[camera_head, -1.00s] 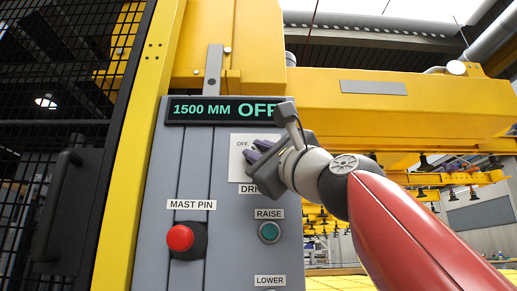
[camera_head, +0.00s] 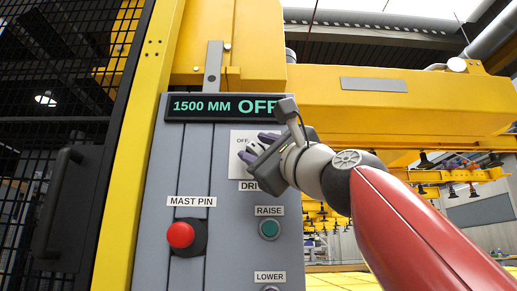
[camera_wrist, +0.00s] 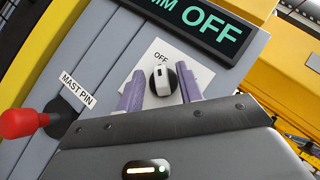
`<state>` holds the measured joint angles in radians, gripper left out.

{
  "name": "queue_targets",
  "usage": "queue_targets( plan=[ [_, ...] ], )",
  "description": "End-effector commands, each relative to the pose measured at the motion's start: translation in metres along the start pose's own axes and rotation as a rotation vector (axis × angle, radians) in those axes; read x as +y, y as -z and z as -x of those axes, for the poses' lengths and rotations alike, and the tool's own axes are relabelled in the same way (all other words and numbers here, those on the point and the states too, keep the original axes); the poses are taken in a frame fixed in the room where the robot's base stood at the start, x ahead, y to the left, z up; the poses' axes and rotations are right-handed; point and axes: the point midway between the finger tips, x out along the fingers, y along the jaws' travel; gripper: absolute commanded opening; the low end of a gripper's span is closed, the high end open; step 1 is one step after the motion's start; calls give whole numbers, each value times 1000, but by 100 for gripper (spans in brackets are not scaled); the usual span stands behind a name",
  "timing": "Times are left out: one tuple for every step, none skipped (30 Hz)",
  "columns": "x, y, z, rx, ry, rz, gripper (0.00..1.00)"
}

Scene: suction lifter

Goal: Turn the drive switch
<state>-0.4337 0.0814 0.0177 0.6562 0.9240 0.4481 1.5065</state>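The drive switch (camera_wrist: 161,80) is a black round knob with a white pointer bar on a white plate (camera_wrist: 148,62) marked OFF. In the wrist view my gripper (camera_wrist: 160,92) has its two purple fingers apart, one on each side of the knob, with gaps visible, so it is open. In the head view my gripper (camera_head: 257,145) is in front of the drive plate (camera_head: 237,168) and hides most of the knob. The display (camera_head: 222,107) above reads 1500 MM OFF.
A yellow post (camera_head: 135,150) and black mesh door (camera_head: 65,200) stand left.

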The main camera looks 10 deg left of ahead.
Motion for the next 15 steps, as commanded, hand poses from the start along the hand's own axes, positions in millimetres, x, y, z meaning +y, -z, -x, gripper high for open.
queue_targets(
  plan=[
    [1, 0, 5, 0, 1, 1, 36],
    [1, 1, 9, 0, 2, 2, 36],
    [2, 2, 15, 1, 2, 2, 36],
    [3, 2, 20, 1, 2, 2, 36],
    [3, 2, 26, 0, 4, 2, 36],
    [4, 2, 33, 1, 3, 2, 36],
    [4, 2, 39, 1, 3, 2, 36],
    [3, 2, 44, 1, 2, 3, 36],
    [3, 3, 51, 2, 2, 3, 36],
    [3, 2, 56, 1, 3, 2, 36],
    [3, 2, 60, 1, 3, 2, 36],
    [3, 2, 64, 1, 2, 1, 36],
    [3, 2, 68, 0, 1, 1, 36],
    [2, 1, 70, 1, 0, 2, 36],
    [2, 1, 73, 1, 0, 2, 36]
  ],
)
